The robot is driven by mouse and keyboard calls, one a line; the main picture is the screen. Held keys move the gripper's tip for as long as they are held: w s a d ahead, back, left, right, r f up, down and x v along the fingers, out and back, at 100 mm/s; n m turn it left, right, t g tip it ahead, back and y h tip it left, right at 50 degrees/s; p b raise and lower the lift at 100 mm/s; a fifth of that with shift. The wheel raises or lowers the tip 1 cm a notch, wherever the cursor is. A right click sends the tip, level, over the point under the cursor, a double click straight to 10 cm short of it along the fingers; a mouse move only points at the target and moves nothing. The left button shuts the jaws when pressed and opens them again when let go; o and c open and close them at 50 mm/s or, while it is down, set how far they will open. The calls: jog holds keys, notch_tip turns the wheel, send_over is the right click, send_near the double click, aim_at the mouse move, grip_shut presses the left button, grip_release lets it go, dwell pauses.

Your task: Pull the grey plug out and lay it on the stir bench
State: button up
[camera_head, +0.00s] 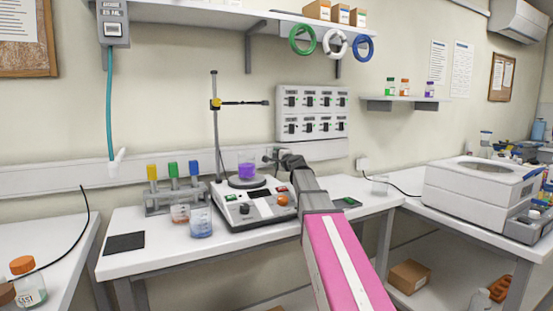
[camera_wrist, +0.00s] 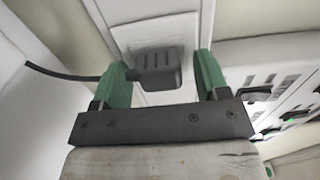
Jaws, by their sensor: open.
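The grey plug (camera_wrist: 157,72) is dark and ribbed, and sits against the white wall trunking in the wrist view. A black cable runs from its side to the left. My gripper (camera_wrist: 161,68) is open, with one green finger on each side of the plug; a gap shows on the right, while the left finger is very close to the plug and cable. In the head view my gripper (camera_head: 284,160) is at the wall behind the stirrer, and the plug is hard to make out there. The stir bench (camera_head: 165,256) is the white table below.
The bench's front left is clear. A switch panel (camera_head: 312,112) hangs above.

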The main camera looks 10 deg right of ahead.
jog(key=shift+c, duration=0.3)
jog(key=c, duration=1.1)
jog(key=shift+v, duration=3.05)
jog(key=shift+c, duration=0.2)
jog(key=s+d+f+g+h, duration=0.1)
jog(key=d+f+g, duration=0.1)
jog(key=g, duration=0.1)
jog(key=s+d+f+g+h, duration=0.1)
jog(key=d+f+g, duration=0.1)
jog(key=g, duration=0.2)
jog(key=s+d+f+g+h, duration=0.1)
jog(key=d+f+g, duration=0.1)
jog(key=g, duration=0.1)
jog(key=shift+f+g, duration=0.15)
jog(key=shift+g, duration=0.15)
jog(key=shift+s+d+f+h, duration=0.15)
jog(key=shift+s+d+h, duration=0.15)
jog(key=shift+d, duration=0.15)
jog(key=shift+w+f, duration=0.1)
jog(key=shift+f, duration=2.35)
